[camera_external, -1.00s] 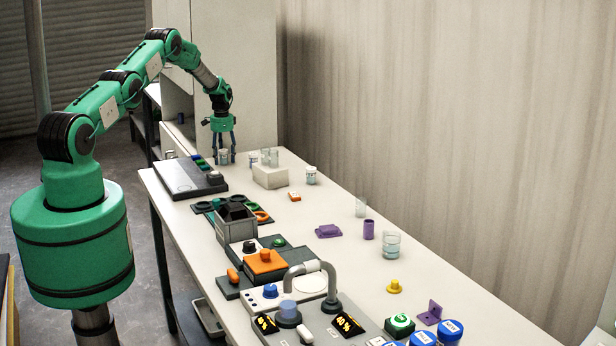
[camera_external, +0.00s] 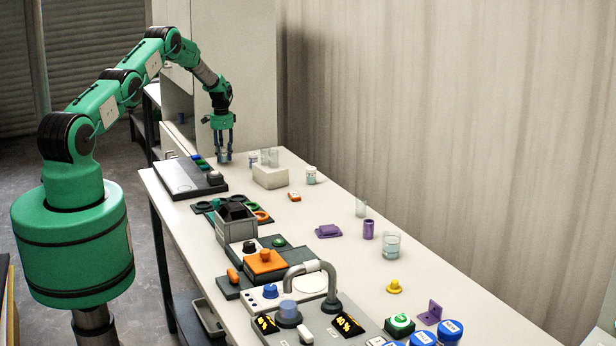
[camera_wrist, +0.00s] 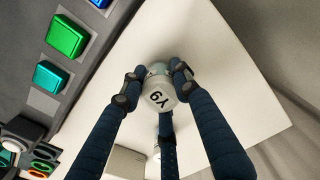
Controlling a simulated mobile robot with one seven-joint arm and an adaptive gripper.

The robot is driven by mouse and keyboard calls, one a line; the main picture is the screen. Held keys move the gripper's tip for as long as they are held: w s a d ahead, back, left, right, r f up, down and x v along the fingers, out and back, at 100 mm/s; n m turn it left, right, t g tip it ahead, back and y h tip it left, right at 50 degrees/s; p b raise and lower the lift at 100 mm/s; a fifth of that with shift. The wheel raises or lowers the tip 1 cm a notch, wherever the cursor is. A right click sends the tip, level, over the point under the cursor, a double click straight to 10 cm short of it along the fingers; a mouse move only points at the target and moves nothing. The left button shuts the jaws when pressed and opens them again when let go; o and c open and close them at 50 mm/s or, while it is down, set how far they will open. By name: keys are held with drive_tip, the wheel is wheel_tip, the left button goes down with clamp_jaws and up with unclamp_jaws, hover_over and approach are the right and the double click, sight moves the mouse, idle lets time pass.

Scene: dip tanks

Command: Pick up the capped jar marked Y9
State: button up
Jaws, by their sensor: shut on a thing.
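The capped jar marked Y9 (camera_wrist: 159,97) has a white lid with dark lettering and shows in the middle of the wrist view, close under the camera. My gripper (camera_wrist: 158,88) has its dark blue fingers closed around the jar, and the lid faces the camera. In the external view my gripper (camera_external: 224,152) points straight down at the far end of the long white table. The jar (camera_external: 224,158) shows there only as a small pale shape between the fingertips. I cannot tell from the frames whether its base touches the table.
A dark panel with coloured buttons (camera_external: 182,178) lies left of the jar. A white block (camera_external: 270,177) with glass tubes and another capped jar (camera_external: 311,175) stand to its right. Devices crowd the table's near part. The table's far corner (camera_wrist: 205,45) is bare.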

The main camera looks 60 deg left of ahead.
sight(223, 148)
drive_tip(key=shift+r, duration=4.5)
drive_tip(key=shift+d, duration=0.15)
